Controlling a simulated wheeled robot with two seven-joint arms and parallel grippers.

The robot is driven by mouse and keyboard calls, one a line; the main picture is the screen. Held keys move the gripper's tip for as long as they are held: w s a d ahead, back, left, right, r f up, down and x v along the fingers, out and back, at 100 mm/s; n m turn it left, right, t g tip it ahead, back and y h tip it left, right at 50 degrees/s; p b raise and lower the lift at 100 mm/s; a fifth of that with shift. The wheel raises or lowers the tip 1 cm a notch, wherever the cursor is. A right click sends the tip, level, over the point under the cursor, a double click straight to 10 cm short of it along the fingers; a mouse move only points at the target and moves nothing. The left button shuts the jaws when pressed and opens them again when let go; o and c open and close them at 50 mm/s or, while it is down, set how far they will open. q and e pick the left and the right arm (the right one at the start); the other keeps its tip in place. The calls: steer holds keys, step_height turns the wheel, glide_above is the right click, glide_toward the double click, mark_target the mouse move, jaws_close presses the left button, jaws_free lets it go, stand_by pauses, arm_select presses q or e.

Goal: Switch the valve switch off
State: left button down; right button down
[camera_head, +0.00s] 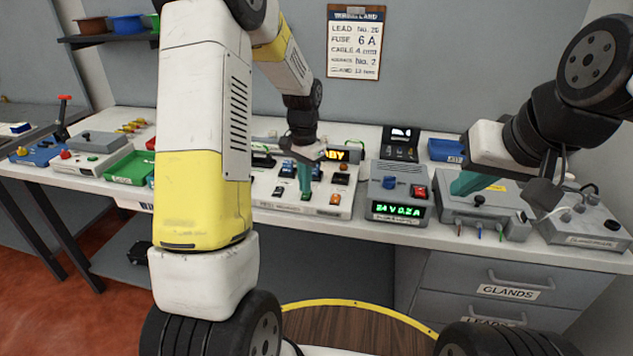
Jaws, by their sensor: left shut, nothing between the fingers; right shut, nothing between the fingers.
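A white switch panel (272,203) with several small switches and buttons stands mid-bench, partly hidden behind my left arm. An amber sign at its back ends in "BY". I cannot read which switch on it is the valve switch. My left gripper (305,183) is shut and empty, its teal fingers pointing down at the panel's right part, close to the small switches. I cannot tell whether the fingertips touch one. My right gripper (468,184) is shut and empty, over a grey box (458,207) with coloured leads further right.
A grey power supply (399,192) with a green "24 V 0.2 A" display and a red switch stands between the grippers. Another grey box (588,222) sits at the right end. A green tray (130,168) and a blue box (35,154) are at the left.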

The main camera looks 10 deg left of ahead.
mark_target(305, 197)
arm_select(q)
steer(key=shift+r, duration=2.65)
steer(key=s+r+n+t+h, duration=0.1)
steer(key=s+r+n+t, duration=0.2)
steer(key=s+r, duration=0.85)
steer(key=s+d+r+n+t, duration=0.1)
steer(key=s, duration=0.5)
steer(key=s+d+r+n+t+h, duration=0.1)
steer(key=s+r+t, duration=0.1)
steer(key=s, duration=0.4)
steer(key=shift+s+r+n, duration=0.25)
steer(key=shift+s+n, duration=0.15)
